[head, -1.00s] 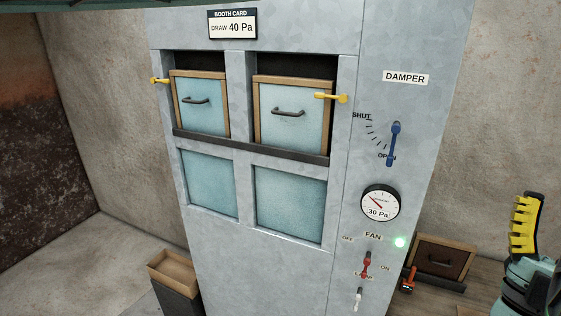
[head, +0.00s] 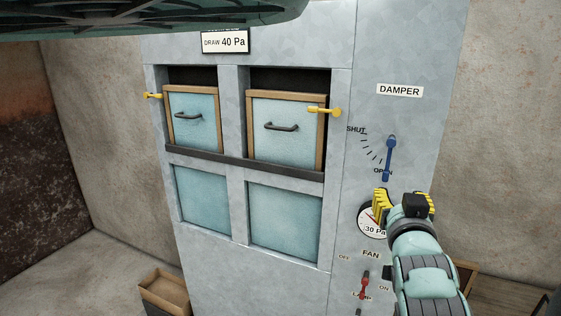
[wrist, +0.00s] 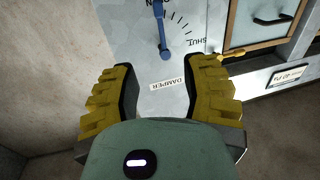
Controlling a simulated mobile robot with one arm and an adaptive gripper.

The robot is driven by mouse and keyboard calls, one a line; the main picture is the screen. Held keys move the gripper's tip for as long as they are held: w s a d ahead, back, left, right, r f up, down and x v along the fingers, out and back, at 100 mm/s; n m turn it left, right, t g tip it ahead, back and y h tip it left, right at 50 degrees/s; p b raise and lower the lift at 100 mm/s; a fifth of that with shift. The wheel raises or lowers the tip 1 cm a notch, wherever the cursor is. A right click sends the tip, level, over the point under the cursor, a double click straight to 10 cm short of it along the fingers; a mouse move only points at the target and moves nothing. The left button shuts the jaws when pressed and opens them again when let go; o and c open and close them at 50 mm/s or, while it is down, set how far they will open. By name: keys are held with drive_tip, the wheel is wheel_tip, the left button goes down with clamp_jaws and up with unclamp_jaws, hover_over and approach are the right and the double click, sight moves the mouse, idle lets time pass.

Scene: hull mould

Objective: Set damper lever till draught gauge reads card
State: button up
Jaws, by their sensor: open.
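The blue damper lever (head: 390,158) is on the cabinet's right panel and hangs nearly straight down, its end by OPEN on the SHUT-to-OPEN scale. It also shows in the wrist view (wrist: 162,32), beyond my fingers. The draught gauge (head: 366,225) below it reads 30 Pa and is partly hidden by my gripper. The booth card (head: 225,42) at the top reads DRAW 40 Pa. My gripper (head: 404,202) is in front of the panel just below the lever. In the wrist view its yellow fingers (wrist: 162,85) are wide apart with nothing between them.
Two framed sashes with dark handles, left (head: 190,116) and right (head: 284,128), sit in the cabinet, with yellow catches beside them. A red fan switch (head: 364,284) is low on the panel, left of my arm. A wooden box (head: 164,290) stands at lower left.

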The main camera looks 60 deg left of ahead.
drive_tip(key=a+b, duration=0.1)
drive_tip(key=b, duration=0.3)
approach(388, 167)
drive_tip(key=x, duration=0.3)
drive_tip(key=p+x, duration=0.2)
drive_tip(key=x, duration=0.1)
drive_tip(key=p+x, duration=0.3)
drive_tip(key=shift+a+r, duration=0.25)
drive_tip(key=shift+w+a+f+p, duration=0.2)
drive_tip(key=shift+w+a+p, duration=0.25)
drive_tip(key=shift+w+p, duration=0.15)
drive_tip(key=shift+o, duration=0.5)
clamp_jaws()
